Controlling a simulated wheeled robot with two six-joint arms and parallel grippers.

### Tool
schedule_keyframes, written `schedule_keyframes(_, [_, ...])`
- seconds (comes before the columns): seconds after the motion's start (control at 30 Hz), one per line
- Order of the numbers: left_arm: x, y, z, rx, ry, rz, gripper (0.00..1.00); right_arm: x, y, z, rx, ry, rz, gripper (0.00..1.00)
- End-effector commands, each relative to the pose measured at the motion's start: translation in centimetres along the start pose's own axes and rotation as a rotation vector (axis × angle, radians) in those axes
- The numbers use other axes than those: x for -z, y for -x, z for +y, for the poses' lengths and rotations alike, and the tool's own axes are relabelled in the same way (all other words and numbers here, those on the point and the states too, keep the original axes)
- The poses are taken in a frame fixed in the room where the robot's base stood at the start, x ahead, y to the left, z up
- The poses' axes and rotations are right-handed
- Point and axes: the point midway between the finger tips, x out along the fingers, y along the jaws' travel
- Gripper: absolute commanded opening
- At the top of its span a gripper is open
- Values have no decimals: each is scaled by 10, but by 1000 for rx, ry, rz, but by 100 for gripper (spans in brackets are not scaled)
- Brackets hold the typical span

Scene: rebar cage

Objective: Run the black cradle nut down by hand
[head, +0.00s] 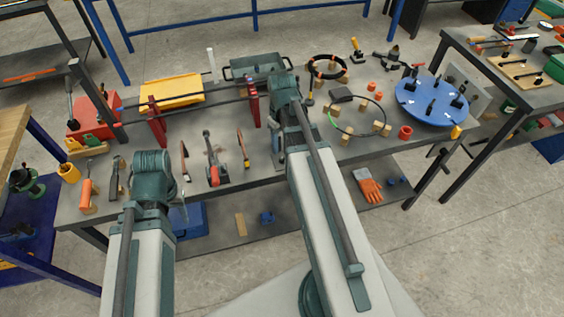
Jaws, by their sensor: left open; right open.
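I cannot make out the black cradle nut for certain; it is too small or hidden. A round blue plate (406,107) with several upright black fittings (431,107) stands on the right part of the bench. Two red stands (153,122) with a dark bar (205,98) across them stand on the left part. My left gripper (183,197) is at the bench's front edge, mostly hidden by its wrist, and looks empty. My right gripper (278,143) is over the middle of the bench, just right of the right-hand red stand, open, partly hidden by its arm.
The grey bench (225,145) carries hand tools, a yellow tray (172,93), a green bin (256,66), a black ring (328,68), a cable loop and several wooden blocks. An orange glove (370,190) lies on the lower shelf. Another table stands at the right.

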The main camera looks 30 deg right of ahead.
Motion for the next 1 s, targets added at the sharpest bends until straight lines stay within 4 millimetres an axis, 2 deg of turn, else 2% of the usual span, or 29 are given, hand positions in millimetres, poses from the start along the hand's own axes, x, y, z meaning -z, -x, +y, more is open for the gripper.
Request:
schedule_keyframes(0.03, [1,-15,1,0,0,0,50,0,-15,0,0,0,0,52])
schedule_keyframes(0.4, [4,-63,6,0,0,0,50,0,-63,0,0,0,0,52])
schedule_keyframes(0.57, [4,-71,7,0,0,0,50,0,-71,0,0,0,0,52])
schedule_keyframes(0.87, [4,-70,7,0,0,0,50,0,-70,0,0,0,0,52])
schedule_keyframes(1.0, [4,-70,7,0,0,0,50,0,-71,0,0,0,0,27])
